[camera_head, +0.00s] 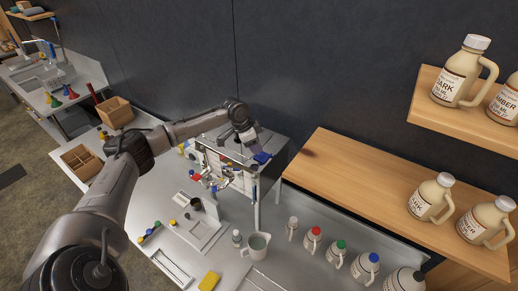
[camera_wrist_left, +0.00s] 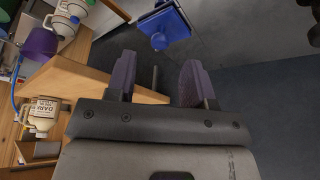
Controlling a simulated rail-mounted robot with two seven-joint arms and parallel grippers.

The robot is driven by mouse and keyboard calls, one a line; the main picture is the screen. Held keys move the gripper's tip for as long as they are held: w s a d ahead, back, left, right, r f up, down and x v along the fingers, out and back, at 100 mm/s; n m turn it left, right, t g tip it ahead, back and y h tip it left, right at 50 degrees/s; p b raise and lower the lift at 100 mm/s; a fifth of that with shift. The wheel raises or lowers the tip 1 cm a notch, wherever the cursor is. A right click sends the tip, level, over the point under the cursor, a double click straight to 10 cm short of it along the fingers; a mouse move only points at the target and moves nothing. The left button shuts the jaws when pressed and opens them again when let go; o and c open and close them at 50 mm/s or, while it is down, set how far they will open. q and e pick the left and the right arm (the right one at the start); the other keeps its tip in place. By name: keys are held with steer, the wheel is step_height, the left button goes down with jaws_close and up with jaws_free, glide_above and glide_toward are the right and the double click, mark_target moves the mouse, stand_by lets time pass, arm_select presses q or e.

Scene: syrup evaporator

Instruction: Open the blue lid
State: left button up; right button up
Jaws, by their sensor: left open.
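The blue lid (camera_head: 262,157) is a small flat blue piece on the top right of the metal evaporator (camera_head: 268,178). In the left wrist view the blue lid (camera_wrist_left: 170,24) is a square plate with a rounded blue part on it, beyond the fingertips. My left gripper (camera_head: 250,140) is just above and beside the lid in the head view. Its purple fingers (camera_wrist_left: 157,82) are apart with nothing held between them. In the wrist view they are clear of the lid. My right gripper is not in view.
A wooden shelf (camera_head: 360,187) stands right of the evaporator, with jugs on it. Bottles with coloured caps (camera_head: 313,240) and a measuring jug (camera_head: 257,245) stand on the steel bench in front. A dark wall (camera_head: 300,60) is close behind.

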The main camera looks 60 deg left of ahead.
mark_target(262, 154)
arm_select(q)
steer(key=shift+p+x, duration=0.3)
steer(key=shift+x, duration=1.75)
jaws_close()
